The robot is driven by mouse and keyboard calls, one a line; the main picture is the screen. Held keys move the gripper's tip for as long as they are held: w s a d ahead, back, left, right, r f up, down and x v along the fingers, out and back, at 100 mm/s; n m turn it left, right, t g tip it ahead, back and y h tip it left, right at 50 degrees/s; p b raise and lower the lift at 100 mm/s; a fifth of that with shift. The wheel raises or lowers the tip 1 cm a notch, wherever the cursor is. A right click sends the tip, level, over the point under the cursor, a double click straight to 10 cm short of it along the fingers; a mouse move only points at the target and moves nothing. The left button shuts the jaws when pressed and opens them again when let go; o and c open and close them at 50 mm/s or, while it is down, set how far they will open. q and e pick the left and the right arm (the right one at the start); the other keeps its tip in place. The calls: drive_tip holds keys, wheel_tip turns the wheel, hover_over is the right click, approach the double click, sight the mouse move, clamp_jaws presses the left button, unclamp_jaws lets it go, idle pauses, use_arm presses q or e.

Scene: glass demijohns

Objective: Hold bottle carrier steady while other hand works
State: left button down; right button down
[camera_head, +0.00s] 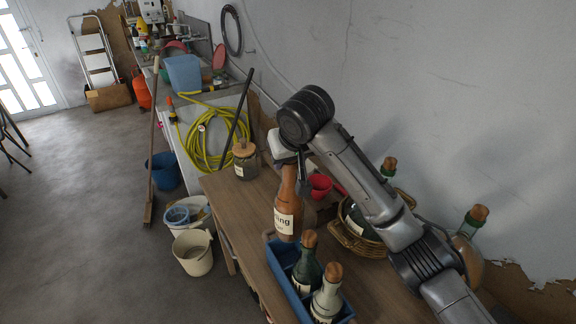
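The blue bottle carrier (285,278) stands on the wooden table at its front edge. A dark green corked bottle (306,272) and a paler corked bottle (327,300) stand in it. A brown bottle (286,217) with a white label is upright at the carrier's far end; its base is hidden, so I cannot tell whether it is inside. My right gripper (293,172) comes down over the brown bottle's neck, with one dark finger beside it. The other finger is not clear, so I cannot tell if it grips. My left gripper is out of view.
Bare table (240,205) lies left of the carrier.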

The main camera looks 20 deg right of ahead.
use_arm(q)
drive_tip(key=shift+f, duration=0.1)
use_arm(e)
drive_tip(key=shift+r, duration=0.35)
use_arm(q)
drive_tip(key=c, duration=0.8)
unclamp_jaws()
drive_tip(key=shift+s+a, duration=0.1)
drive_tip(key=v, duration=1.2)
